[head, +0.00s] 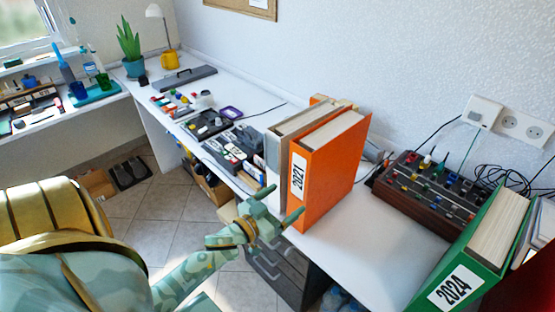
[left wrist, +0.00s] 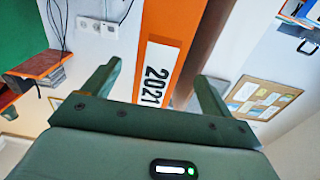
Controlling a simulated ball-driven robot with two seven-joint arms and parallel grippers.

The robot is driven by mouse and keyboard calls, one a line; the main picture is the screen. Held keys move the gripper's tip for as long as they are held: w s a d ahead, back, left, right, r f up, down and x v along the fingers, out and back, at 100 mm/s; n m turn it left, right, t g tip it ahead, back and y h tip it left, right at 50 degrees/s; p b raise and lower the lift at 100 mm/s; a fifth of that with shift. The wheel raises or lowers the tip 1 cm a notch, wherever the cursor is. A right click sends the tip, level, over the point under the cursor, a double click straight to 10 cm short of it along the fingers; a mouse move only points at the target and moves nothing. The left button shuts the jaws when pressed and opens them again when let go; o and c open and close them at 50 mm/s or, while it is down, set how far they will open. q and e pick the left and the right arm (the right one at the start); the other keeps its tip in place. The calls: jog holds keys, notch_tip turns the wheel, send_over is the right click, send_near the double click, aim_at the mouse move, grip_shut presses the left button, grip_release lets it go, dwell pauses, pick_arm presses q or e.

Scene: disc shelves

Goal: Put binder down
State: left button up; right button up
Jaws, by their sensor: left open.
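An orange binder labelled 2021 (head: 330,165) stands upright on the white desk (head: 365,250) near its front edge. Its orange spine also shows in the left wrist view (left wrist: 172,25), behind and between my finger tips. My left gripper (head: 284,202) is open and empty, just in front of the lower part of that spine. The fingers do not appear to clasp it. A grey binder (head: 284,140) stands directly left of the orange one. A green binder labelled 2024 (head: 480,250) is at the right. My right gripper is not in view.
A brown box with coloured knobs (head: 435,190) and cables sits against the wall at the right. Dark devices (head: 235,148) lie left of the binders. Bare desk lies between the orange and green binders. A dark drawer unit (head: 275,270) is below the desk.

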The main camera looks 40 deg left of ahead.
pick_arm(q)
jog(key=s+d+f+g+y, duration=0.1)
jog(key=s+d+f+g, duration=0.15)
jog(key=s+f, duration=0.55)
jog(key=s+d+f+g, duration=0.1)
jog(key=s+f+g, duration=0.35)
jog(key=f, duration=0.75)
jog(key=s+d+f+g+y, duration=0.1)
jog(key=s+f+g, duration=0.2)
jog(key=s+f, duration=0.6)
jog(key=s+d+f+m+g, duration=0.1)
jog(key=s+f+g, duration=0.1)
jog(key=s, duration=0.5)
jog(key=s+d+f+m+g, duration=0.1)
jog(key=s+d+f+g, duration=0.1)
jog(key=s+f, duration=0.3)
jog(key=s+d+f+g, duration=0.1)
jog(key=s+f+g, duration=0.2)
jog(key=s, duration=0.7)
jog(key=shift+s+d+f+m, duration=0.15)
jog(key=shift+d+f+m, duration=0.2)
jog(key=shift+f, duration=0.3)
